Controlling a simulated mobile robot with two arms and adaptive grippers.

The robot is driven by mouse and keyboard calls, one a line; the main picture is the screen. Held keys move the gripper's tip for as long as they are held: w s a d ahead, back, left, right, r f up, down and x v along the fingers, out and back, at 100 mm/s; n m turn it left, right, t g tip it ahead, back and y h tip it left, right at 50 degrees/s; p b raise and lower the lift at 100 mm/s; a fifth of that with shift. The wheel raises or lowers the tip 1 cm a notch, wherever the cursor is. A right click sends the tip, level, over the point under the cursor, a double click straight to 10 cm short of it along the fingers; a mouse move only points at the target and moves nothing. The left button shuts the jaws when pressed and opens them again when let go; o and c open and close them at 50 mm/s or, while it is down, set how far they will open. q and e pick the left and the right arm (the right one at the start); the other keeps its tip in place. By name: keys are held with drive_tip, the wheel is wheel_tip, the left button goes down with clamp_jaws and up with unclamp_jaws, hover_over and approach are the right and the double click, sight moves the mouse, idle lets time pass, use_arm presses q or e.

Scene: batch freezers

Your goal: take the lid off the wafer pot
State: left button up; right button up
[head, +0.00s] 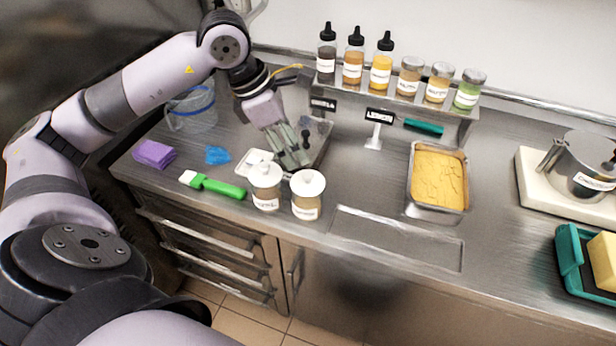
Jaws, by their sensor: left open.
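Two pots with white knobbed lids stand side by side near the counter's front edge: a left pot (266,200) and a right pot (306,208). Both lids are on. Their labels are too small to read, so I cannot tell which is the wafer pot. My left gripper (294,150) is open, pointing down behind the two pots, apart from their lids. Nothing shows between its fingers. My right gripper is not in view.
A white dish (250,162) and a green-handled tool (212,186) lie left of the pots, with a blue cloth (217,155) and purple sponge (153,154). A pan of yellow gelato (437,180) stands right. Bottles and jars line the back shelf (400,104).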

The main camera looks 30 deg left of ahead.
sight(308, 174)
use_arm(q)
drive_tip(key=shift+x, duration=0.95)
drive_tip(key=x, duration=0.1)
drive_tip(key=p+x, duration=0.1)
drive_tip(key=x, duration=0.1)
drive_tip(key=p+x, duration=0.1)
drive_tip(key=shift+s+d+f, duration=0.2)
drive_tip(key=shift+f, duration=0.1)
drive_tip(key=shift+w+d+f, duration=0.1)
drive_tip(key=shift+w+f, duration=0.05)
drive_tip(key=shift+f, duration=0.25)
drive_tip(key=c, duration=0.9)
drive_tip(key=shift+o, duration=0.2)
drive_tip(key=shift+r, duration=0.15)
